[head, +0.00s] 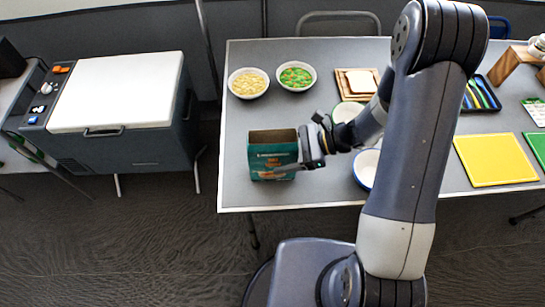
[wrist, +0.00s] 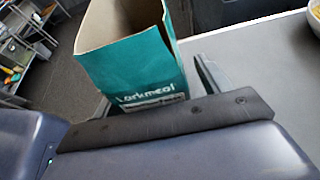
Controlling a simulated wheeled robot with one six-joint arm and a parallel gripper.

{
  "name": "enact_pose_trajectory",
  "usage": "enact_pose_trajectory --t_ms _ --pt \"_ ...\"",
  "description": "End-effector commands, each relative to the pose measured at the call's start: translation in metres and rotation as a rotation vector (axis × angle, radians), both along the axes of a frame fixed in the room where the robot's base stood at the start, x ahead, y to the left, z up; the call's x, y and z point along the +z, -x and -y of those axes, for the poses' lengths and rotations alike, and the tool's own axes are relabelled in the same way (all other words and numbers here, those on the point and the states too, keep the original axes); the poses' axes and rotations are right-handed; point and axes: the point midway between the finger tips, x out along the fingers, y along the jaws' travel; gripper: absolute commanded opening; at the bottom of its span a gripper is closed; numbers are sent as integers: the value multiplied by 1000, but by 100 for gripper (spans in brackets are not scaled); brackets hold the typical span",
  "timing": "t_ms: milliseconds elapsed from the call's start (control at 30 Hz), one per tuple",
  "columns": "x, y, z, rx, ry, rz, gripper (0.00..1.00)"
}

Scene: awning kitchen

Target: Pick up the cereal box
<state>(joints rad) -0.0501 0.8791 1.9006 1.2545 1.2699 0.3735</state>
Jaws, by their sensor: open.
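The cereal box (head: 272,163) is teal with an open brown top. It stands upright near the front left corner of the grey table (head: 232,110). My gripper (head: 297,167) is at the box's right side, with a finger reaching along its front. In the wrist view the box (wrist: 125,65) rises just beyond the gripper (wrist: 155,95), whose fingers lie on either side of it. The jaws are open. Whether a finger touches the box cannot be told. The lower part of the box is hidden by my gripper in the wrist view.
Behind the box stand a bowl of yellow food (head: 248,83) and a bowl of green food (head: 296,76). A white bowl (head: 366,168) is right of my gripper, partly hidden by my arm. A yellow board (head: 495,160) lies farther right. A white-lidded cooler (head: 118,92) stands left, across a gap.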

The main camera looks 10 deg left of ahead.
Motion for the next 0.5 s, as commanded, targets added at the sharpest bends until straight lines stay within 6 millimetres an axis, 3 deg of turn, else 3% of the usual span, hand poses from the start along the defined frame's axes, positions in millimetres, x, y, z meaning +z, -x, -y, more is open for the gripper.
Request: enact_pose_trajectory --t_ms 200,500 --pt "0 0 0 -1 0 0 72" --pt "0 0 0 -1 0 0 47"
